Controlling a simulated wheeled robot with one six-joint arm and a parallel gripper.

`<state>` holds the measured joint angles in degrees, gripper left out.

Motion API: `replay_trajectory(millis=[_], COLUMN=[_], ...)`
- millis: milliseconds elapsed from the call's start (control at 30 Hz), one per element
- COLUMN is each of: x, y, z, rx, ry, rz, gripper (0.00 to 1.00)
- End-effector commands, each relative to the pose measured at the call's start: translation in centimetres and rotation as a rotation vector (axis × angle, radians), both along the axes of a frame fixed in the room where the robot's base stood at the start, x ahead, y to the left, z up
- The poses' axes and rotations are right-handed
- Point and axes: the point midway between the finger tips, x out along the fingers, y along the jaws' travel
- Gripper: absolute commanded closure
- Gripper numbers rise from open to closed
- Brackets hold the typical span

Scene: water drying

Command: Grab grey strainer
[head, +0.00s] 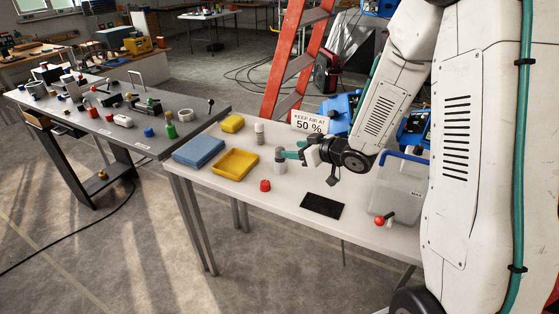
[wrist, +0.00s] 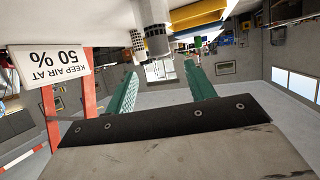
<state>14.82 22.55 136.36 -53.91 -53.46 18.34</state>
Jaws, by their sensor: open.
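A small upright cylinder with a grey top (head: 280,160), which looks like the grey strainer, stands on the white table (head: 290,200). It also shows in the upside-down wrist view (wrist: 155,38), with its grey end towards the fingers. My gripper (head: 287,150) has green fingers that point left, close to this cylinder. In the wrist view the fingers (wrist: 160,72) are spread with nothing between them. The cylinder appears just beyond and below the finger level, apart from them. A second pale cylinder with a grey top (head: 259,133) stands farther back; I cannot tell for certain which is the strainer.
A yellow tray (head: 250,157), blue block (head: 199,150) and yellow block (head: 232,124) lie left. A red cap (head: 265,185) and black mat (head: 322,206) lie in front. A clear container (head: 402,185) stands right. A sign (head: 310,122) is behind my gripper.

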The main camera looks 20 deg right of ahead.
Motion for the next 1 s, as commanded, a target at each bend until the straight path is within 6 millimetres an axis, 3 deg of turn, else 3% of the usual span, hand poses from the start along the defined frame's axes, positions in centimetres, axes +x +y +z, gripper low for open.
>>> replay_trajectory(millis=[600,833,867,1000], x=[5.6,5.9,5.9,5.9], y=[3.4,3.5,3.5,3.5], z=[-3.2,-3.2,-3.2,-3.2], rx=[0.003,0.002,0.002,0.002], ry=[-0.002,-0.002,-0.002,-0.002], rz=[0.004,0.002,0.002,0.002], gripper=[0.46,0.46,0.48,0.87])
